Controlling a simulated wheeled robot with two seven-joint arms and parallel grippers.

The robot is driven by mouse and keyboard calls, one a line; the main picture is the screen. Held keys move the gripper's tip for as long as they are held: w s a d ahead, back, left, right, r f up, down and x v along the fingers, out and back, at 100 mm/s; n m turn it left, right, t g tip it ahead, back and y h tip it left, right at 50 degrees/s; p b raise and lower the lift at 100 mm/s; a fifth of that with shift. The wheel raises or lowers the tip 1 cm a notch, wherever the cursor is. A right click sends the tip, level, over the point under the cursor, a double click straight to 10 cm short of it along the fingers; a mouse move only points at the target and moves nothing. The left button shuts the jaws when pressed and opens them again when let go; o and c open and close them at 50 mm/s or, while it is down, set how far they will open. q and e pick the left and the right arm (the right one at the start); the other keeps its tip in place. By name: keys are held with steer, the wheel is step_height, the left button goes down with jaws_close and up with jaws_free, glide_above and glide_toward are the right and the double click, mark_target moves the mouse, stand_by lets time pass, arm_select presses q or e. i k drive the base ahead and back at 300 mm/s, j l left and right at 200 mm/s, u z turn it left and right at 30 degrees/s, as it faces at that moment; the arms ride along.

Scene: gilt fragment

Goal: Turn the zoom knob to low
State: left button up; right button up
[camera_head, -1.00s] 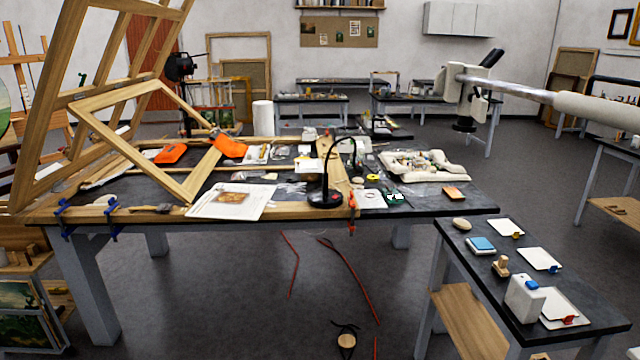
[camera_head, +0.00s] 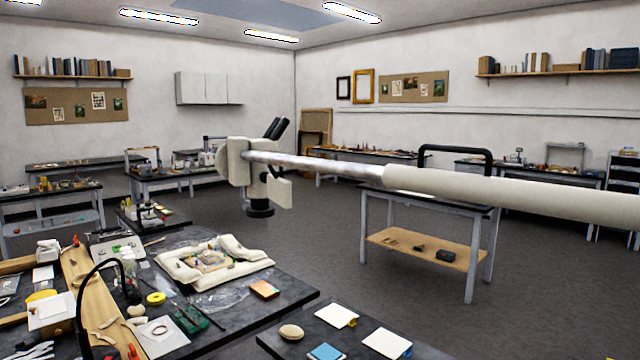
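The stereo microscope (camera_head: 259,172) hangs in the air at the end of a long horizontal boom (camera_head: 440,184) that comes in from the right. It has a cream body, black eyepieces (camera_head: 276,128) at the top and a black objective (camera_head: 260,208) below. A dark knob shows on its right side, but it is too small to read any setting. The microscope is beyond the work table and above its far right part. Neither of my grippers is in view.
The work table (camera_head: 236,334) holds a white padded cushion (camera_head: 240,270) with a fragment, a black lamp (camera_head: 84,296) and small tools. A side table (camera_head: 268,341) at the front carries white cards and a stone. Open floor (camera_head: 330,262) lies beyond.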

mark_target(263, 177)
steer(key=i+j+z, duration=0.2)
steer(key=j, duration=0.15)
steer(key=i+j+z, duration=0.2)
steer(key=j, duration=0.15)
steer(key=i+j+z, duration=0.2)
steer(key=j, duration=0.2)
steer(key=j+z, duration=0.2)
steer(key=j, duration=0.2)
steer(key=i+j+z, duration=0.1)
steer(key=j+z, duration=0.15)
steer(key=j, duration=0.2)
